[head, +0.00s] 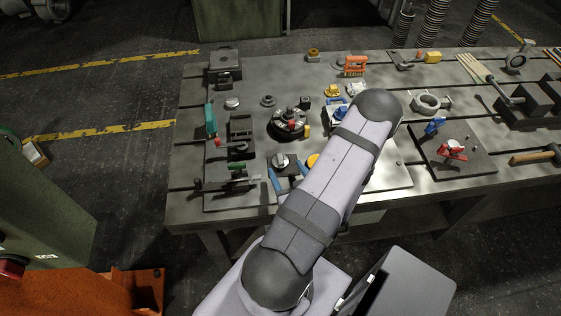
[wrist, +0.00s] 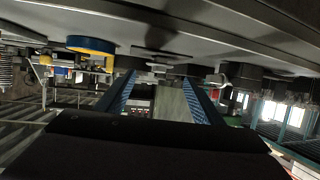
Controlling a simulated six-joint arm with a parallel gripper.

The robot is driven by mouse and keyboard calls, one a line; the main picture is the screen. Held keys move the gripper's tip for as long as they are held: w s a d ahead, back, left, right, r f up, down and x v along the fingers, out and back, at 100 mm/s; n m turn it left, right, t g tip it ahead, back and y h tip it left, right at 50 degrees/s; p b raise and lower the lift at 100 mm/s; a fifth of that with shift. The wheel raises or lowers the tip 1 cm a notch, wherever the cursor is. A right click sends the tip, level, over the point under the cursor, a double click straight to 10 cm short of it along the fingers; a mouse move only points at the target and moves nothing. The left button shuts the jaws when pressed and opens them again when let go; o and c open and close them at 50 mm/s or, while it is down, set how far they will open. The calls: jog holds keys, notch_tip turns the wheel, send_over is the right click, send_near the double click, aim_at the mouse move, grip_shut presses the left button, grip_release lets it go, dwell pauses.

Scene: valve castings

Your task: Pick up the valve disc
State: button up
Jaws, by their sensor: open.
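A round silver-grey piece (head: 280,160), which may be the valve disc, sits on the plate near the front of the bench in the head view. A similar flat silver disc (head: 232,102) lies further back to the left, so I cannot tell for sure which is the valve disc. My gripper (head: 287,174) is open, its blue fingers low at the front of the plate, on either side of and just nearer than the front round piece. In the wrist view the blue fingers (wrist: 160,95) are apart, with nothing held between them. The scene there appears upside down.
A yellow ring (head: 312,160) lies close right of my gripper, partly behind my arm. A dark round fixture (head: 290,124) stands behind. A red clamp (head: 453,149) sits on a dark plate at right.

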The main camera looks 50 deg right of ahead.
aim_at(281, 161)
jog(key=shift+w+d+f+p, duration=0.1)
jog(key=shift+w+d+p, duration=0.25)
jog(key=shift+w, duration=0.15)
jog(key=shift+p+x, duration=0.5)
jog(key=shift+x, duration=1.55)
jog(key=shift+d, duration=0.1)
jog(key=c, duration=1.2)
jog(key=shift+r, duration=0.2)
